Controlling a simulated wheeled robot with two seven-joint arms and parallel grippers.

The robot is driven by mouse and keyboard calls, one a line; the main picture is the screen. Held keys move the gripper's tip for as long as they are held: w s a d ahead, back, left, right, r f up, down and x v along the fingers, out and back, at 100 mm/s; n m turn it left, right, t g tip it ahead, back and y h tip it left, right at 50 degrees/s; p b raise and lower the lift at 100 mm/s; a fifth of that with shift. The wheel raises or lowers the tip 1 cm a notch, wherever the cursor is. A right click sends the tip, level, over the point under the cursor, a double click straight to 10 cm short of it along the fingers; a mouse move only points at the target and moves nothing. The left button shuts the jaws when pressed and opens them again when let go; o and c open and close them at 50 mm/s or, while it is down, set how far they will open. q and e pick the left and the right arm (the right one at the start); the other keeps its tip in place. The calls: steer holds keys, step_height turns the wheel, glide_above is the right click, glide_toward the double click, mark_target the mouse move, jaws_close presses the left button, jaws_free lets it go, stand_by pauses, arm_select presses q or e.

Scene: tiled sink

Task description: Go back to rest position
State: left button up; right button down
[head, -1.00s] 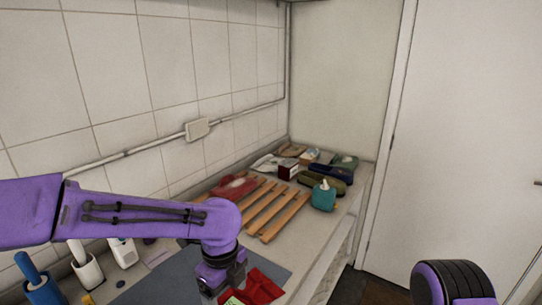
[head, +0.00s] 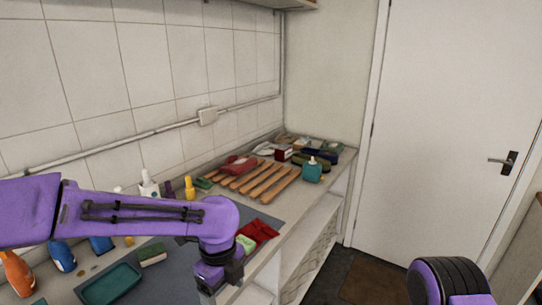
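My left arm (head: 130,215) comes in from the left in the head view and bends down over the front edge of the counter. Its wrist (head: 215,275) points down near the bottom of the picture, and its fingers are out of the frame. Part of my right arm (head: 450,282) shows at the bottom right, over the floor. Its gripper is not in view.
The counter holds a red cloth (head: 257,232), a green sponge (head: 245,243), a wooden slatted rack (head: 255,180), a teal dispenser (head: 312,172), a green tray (head: 110,284) and several bottles. Open shelves (head: 310,240) lie below.

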arm_select(q)
steer(key=s+f+n+h+b, duration=0.15)
steer(key=s+f+n, duration=0.3)
steer(key=f, duration=0.45)
steer(key=s+f+n+h+b, duration=0.1)
steer(key=s+f+n+b, duration=0.15)
steer(key=f+n, duration=0.5)
steer(key=s+f+n+h+b, duration=0.1)
steer(key=s+f+n+h, duration=0.2)
steer(key=f, duration=0.8)
steer(key=s+a+f+n+t+y+b, duration=0.1)
steer(key=s+a+f+n+y+b, duration=0.1)
steer(key=s+a+f+n+y, duration=0.2)
steer(key=s+a+f+n+t+y+b, duration=0.2)
steer(key=s+a+f+n+y, duration=0.2)
steer(key=s+a+f+n, duration=0.4)
steer(key=s+a+n, duration=0.3)
steer(key=a, duration=0.4)
steer(key=shift+s+f+n, duration=0.2)
steer(key=shift+n, duration=0.2)
arm_select(e)
step_height(320, 180, down, 9)
steer(key=shift+s+r, duration=0.1)
